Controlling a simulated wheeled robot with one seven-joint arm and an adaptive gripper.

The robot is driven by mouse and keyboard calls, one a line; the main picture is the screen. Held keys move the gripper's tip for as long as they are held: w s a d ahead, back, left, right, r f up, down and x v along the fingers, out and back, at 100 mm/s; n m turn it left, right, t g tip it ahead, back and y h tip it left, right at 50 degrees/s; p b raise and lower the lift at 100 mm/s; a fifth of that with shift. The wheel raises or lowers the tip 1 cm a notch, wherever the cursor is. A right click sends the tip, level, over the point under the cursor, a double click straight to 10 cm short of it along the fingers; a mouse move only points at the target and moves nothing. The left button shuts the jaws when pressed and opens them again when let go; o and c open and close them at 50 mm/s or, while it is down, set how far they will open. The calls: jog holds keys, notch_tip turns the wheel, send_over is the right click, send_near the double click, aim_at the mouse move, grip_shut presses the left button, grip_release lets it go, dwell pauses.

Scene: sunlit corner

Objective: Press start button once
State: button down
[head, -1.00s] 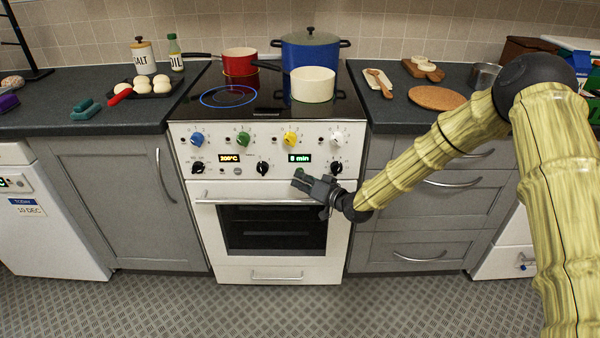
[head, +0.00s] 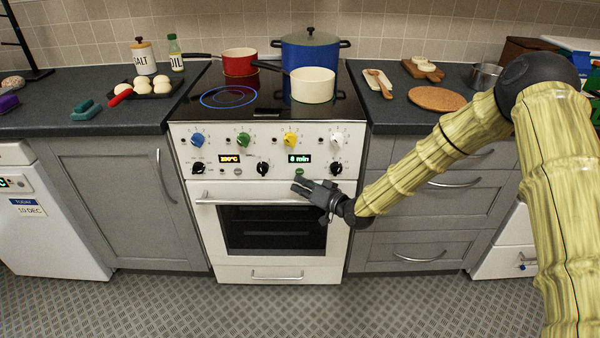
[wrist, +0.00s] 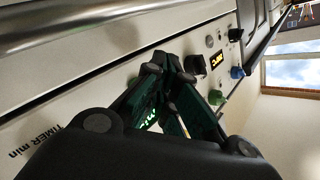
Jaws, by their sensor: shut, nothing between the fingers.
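The white stove's front panel has a small green button (head: 299,171) below the lit green timer display (head: 299,158), which seems to read "8 min". The button carries no label I can read in the head view. My gripper (head: 298,187) is shut and empty, just below the button and near the right end of the oven handle. It looks apart from the button. In the wrist view my gripper's fingers (wrist: 160,66) are together in front of the panel and hide part of it, with green light showing between the finger links.
The oven handle (head: 250,201) runs across the door just below the panel. Black knobs (head: 336,168) and coloured knobs (head: 290,139) stick out around the display. A grey button (head: 237,171) sits under the orange temperature display (head: 229,158). Pots stand on the hob above.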

jog(key=s+p, duration=0.1)
jog(key=s, duration=0.3)
jog(key=shift+s, duration=0.2)
dwell(0.7)
jog(key=s+d+f+m+g+h+p, duration=0.1)
jog(key=s+d+f+g+h+p, duration=0.25)
jog(key=s+f, duration=0.6)
jog(key=s+d+f+m+g+h+p, duration=0.1)
jog(key=s+d+f+g+h+p, duration=0.3)
jog(key=s, duration=0.9)
jog(key=s+d+g+h+p, duration=0.1)
jog(key=s+d, duration=0.4)
jog(key=s, duration=0.4)
jog(key=s+d+g+h+p, duration=0.1)
jog(key=s+d+p, duration=0.1)
jog(key=s+d, duration=0.3)
jog(key=s+d+f+g+h+p, duration=0.1)
jog(key=s+d, duration=0.4)
jog(key=s, duration=0.7)
jog(key=shift+s+g+h, duration=0.4)
jog(key=shift+g+h, duration=0.15)
